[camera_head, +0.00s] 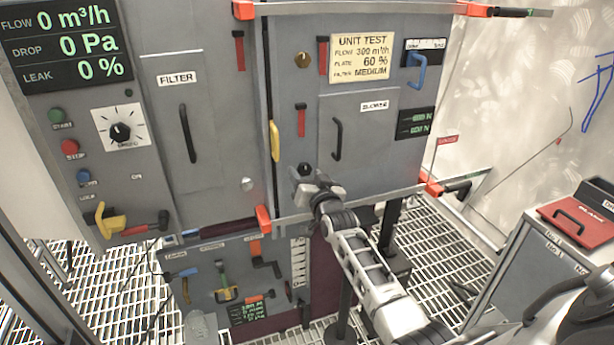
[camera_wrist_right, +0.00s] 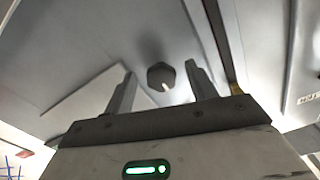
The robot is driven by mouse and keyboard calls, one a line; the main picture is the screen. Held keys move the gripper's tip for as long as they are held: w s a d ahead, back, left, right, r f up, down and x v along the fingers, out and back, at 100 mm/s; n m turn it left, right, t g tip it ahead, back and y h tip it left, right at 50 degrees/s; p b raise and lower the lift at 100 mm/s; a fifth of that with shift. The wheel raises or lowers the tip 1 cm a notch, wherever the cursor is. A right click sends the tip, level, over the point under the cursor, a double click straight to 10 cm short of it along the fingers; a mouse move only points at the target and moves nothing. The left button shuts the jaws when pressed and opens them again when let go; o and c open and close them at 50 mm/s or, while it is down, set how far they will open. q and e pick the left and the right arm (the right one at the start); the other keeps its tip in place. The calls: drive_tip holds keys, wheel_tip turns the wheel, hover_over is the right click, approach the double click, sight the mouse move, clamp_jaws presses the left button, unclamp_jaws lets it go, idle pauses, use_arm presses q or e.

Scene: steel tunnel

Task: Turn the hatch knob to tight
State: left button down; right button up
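A dark knob (camera_head: 305,169) sits on the lower part of the grey cabinet front, left of the blower door's lower edge. In the right wrist view the knob (camera_wrist_right: 161,76) is dark, many-sided, with a small light mark at its lower edge. My right gripper (camera_head: 303,180) is at the knob in the head view. In the wrist view its two fingers (camera_wrist_right: 160,85) are spread, one on each side of the knob; I see a gap on both sides. Whether the fingertips reach around it is unclear. My left gripper is not in view.
The filter door (camera_head: 184,90) and blower door (camera_head: 358,115) have black handles. Orange-ended rails (camera_head: 340,212) run along the cabinet's lower edge. A lower panel (camera_head: 235,285) holds several tools. A red case (camera_head: 575,220) sits on a cabinet at right. The grating floor is open in places.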

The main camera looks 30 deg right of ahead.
drive_tip(key=v, duration=1.6)
drive_tip(key=shift+p, duration=0.3)
drive_tip(key=shift+a, duration=0.1)
drive_tip(key=s+a+f+n+g+y, duration=0.3)
drive_tip(key=s+a+f+n, duration=0.1)
drive_tip(key=s+a+f, duration=0.3)
drive_tip(key=s+a+f+n+g+y, duration=0.4)
drive_tip(key=s+a+f, duration=0.3)
drive_tip(key=s+a, duration=0.4)
drive_tip(key=a+n, duration=0.1)
drive_tip(key=a, duration=0.1)
drive_tip(key=shift+a+f, duration=0.3)
